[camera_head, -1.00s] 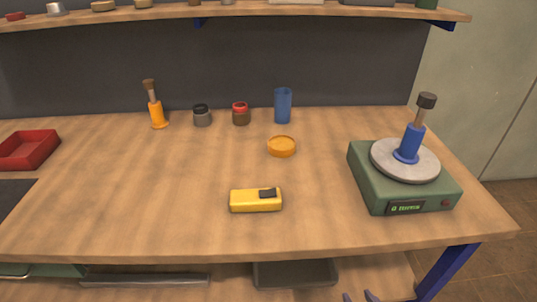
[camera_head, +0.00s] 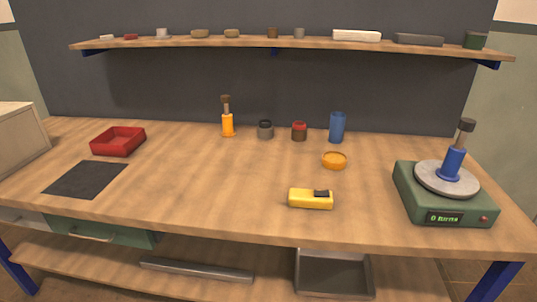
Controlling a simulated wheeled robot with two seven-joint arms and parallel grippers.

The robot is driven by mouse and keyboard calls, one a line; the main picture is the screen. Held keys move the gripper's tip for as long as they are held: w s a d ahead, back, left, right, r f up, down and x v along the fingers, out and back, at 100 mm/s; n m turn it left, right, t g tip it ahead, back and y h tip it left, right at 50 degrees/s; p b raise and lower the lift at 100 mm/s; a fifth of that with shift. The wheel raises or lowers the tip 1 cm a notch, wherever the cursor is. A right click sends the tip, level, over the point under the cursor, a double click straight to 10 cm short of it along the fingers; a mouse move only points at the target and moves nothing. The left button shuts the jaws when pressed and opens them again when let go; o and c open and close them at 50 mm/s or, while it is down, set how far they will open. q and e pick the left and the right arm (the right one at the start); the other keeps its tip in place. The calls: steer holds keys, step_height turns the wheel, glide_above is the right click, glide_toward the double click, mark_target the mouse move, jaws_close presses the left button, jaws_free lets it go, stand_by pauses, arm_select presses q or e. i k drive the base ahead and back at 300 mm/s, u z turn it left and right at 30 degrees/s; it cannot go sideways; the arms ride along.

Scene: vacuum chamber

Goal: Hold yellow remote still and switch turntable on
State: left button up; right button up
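The yellow remote (camera_head: 307,199) lies on the wooden workbench near its front edge, right of centre. It has a dark button or switch on its top right. The turntable (camera_head: 417,204) stands at the right end of the bench. It has a green base, a grey round plate and a lit green display on its front, with a small red button beside it. A blue tool with a dark head (camera_head: 454,160) stands upright on the plate. Neither of my grippers shows in the head view.
An orange dish (camera_head: 334,160), a blue cup (camera_head: 337,127), two small jars and an orange-handled brush (camera_head: 227,121) stand behind the remote. A red tray (camera_head: 118,141) and a black mat (camera_head: 86,179) are at left. The middle of the bench (camera_head: 200,180) is clear.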

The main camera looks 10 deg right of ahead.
mark_target(326, 194)
steer(key=u, duration=0.85)
steer(key=i, duration=0.9)
steer(key=z, duration=1.4)
